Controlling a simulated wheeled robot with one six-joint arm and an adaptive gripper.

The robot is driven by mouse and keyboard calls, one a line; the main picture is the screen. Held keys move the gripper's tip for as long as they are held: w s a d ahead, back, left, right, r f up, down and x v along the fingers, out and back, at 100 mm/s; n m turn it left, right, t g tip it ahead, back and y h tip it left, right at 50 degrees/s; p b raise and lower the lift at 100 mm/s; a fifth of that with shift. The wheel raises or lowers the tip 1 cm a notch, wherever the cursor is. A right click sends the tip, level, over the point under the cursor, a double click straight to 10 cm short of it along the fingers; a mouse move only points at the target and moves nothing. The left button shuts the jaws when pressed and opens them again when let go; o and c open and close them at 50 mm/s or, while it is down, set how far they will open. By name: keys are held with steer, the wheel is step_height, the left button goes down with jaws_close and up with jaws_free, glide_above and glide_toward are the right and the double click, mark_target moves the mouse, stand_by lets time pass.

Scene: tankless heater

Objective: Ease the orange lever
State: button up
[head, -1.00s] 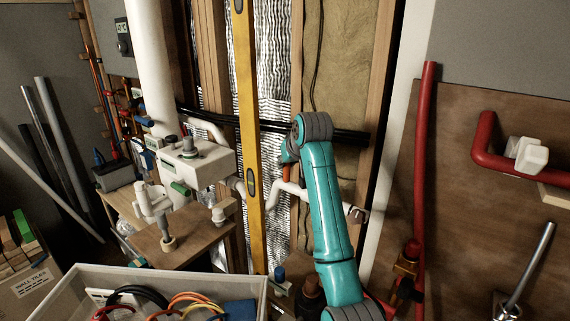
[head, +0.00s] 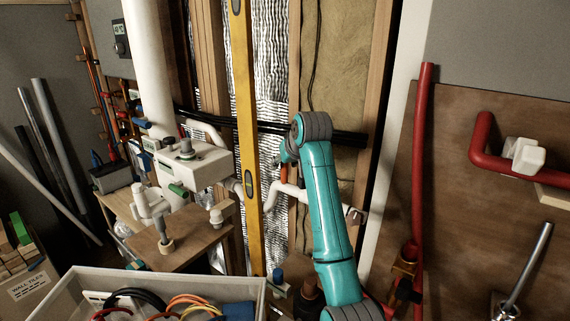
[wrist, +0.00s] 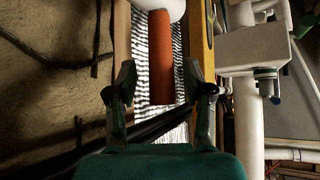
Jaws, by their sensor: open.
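The orange lever (wrist: 161,60) shows in the wrist view as a straight orange-red bar hanging from a white rounded part at the top edge. Its lower end lies between the two fingers of my gripper (wrist: 160,84). The gripper is open, with a visible gap on each side of the lever; I cannot tell how far apart they are in depth. In the head view my gripper (head: 286,155) is small and partly hidden by my arm, in front of the wall cavity beside the white pipe.
A yellow level (head: 247,150) stands upright just left of my gripper. Black pipes (head: 215,118) cross behind it. A white pipe (head: 285,187) bends below. A white box unit (head: 192,165) is to the left, and a grey bin (head: 160,280) with cables is in front.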

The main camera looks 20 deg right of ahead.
steer(key=v, duration=1.1)
steer(key=shift+s+r, duration=0.15)
steer(key=shift+s, duration=0.1)
steer(key=shift+d, duration=0.15)
